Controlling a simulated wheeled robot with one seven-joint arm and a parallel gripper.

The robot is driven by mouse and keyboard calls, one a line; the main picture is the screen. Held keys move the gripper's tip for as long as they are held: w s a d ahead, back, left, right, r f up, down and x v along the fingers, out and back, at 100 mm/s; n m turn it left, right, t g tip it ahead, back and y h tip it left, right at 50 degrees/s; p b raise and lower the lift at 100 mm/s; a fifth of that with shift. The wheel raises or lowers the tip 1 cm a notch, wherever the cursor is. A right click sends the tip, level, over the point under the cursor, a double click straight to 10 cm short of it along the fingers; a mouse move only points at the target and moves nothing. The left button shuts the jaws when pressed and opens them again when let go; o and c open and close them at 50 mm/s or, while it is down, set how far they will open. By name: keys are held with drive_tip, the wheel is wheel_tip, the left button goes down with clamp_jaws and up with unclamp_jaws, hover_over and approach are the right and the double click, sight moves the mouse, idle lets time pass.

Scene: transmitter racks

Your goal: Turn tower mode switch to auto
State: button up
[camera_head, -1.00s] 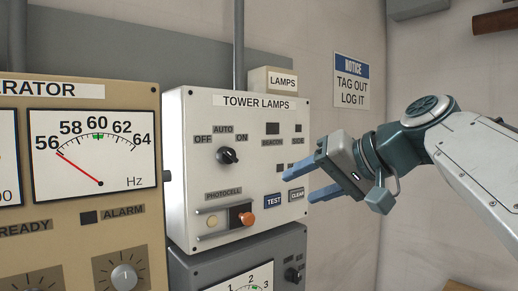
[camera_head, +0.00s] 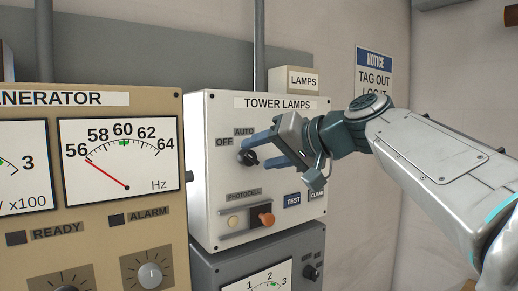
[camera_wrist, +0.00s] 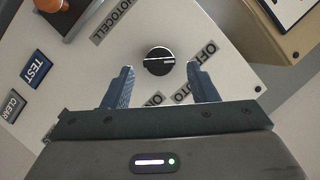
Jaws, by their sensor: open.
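The tower mode switch is a round black knob (camera_head: 247,157) on the white TOWER LAMPS panel (camera_head: 212,190), with OFF, AUTO and ON labels around it. In the wrist view the fingertips (camera_wrist: 160,67) lie either side of the knob with gaps; contact is not visible.
Below the knob are an orange photocell button (camera_head: 266,219) and TEST (camera_head: 292,200) and CLEAR buttons. The beige generator panel (camera_head: 150,110) stands to the left. A grey meter panel (camera_head: 215,265) is below. A LAMPS box (camera_head: 293,82) sits on top.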

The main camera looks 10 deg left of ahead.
drive_tip(key=shift+x, duration=1)
